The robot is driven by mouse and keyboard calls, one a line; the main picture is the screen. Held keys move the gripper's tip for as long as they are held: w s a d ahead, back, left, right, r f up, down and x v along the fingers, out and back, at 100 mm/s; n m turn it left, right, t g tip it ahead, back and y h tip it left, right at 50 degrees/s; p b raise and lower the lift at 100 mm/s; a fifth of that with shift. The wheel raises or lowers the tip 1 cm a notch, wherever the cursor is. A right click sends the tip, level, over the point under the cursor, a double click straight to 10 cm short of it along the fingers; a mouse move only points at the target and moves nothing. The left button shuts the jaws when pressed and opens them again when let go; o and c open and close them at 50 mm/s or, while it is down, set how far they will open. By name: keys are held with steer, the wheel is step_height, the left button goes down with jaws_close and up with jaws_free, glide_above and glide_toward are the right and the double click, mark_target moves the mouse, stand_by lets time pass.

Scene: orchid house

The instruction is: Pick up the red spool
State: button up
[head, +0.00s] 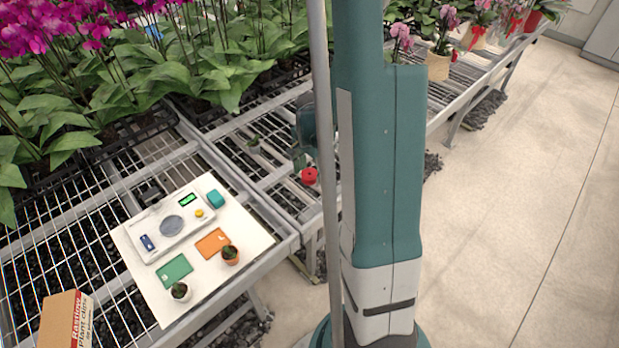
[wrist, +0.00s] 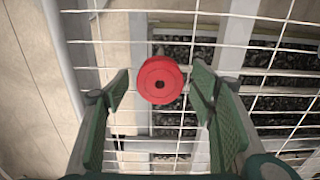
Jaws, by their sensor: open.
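The red spool (head: 309,176) sits on the wire-mesh bench near its front edge, partly beside my grey column in the head view. My gripper (wrist: 162,88) is open, with green pads left and right of the spool and gaps on both sides. In the head view my gripper (head: 300,161) is just above the spool, partly hidden by the column and arm.
A white board (head: 250,252) on the bench at left holds a grey tray (head: 165,250), green and orange cards and two small potted plants. A cardboard box (head: 66,318) stands at lower left. Orchids fill the back. The mesh around the spool looks mostly clear.

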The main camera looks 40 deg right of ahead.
mark_target(309, 174)
stand_by(0.5)
steer(key=c, duration=0.9)
steer(key=shift+r, duration=0.15)
steer(key=shift+r+p, duration=1.1)
steer(key=shift+r, duration=3.75)
